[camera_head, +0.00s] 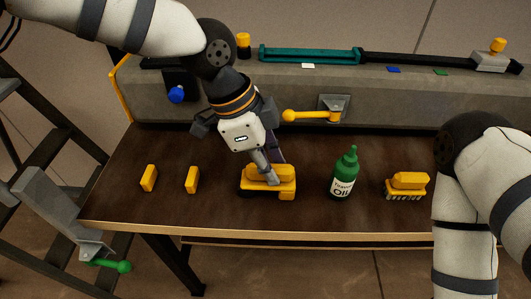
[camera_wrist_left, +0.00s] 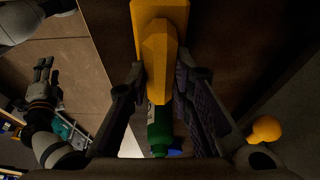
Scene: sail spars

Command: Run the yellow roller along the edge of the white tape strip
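The yellow tool (camera_head: 284,187) on the workbench, likely the roller, has a raised grip; its underside is hidden. My left gripper (camera_head: 270,179) reaches down to this grip. In the left wrist view the gripper's fingers (camera_wrist_left: 158,75) lie along both sides of the yellow grip (camera_wrist_left: 155,45); whether they press on it is unclear. The white tape strip (camera_head: 308,66) is a short patch on the grey bench unit's top, below the teal bar. My right gripper (camera_wrist_left: 42,78) shows small in the left wrist view, away from the bench; its opening is unclear.
A green oil bottle (camera_head: 344,174) stands right of the tool, and a yellow bristled brush (camera_head: 407,186) farther right. Two yellow blocks (camera_head: 149,178) (camera_head: 192,180) lie left. A yellow lever (camera_head: 311,115) juts from the grey unit (camera_head: 400,97). Bare bench lies between these things.

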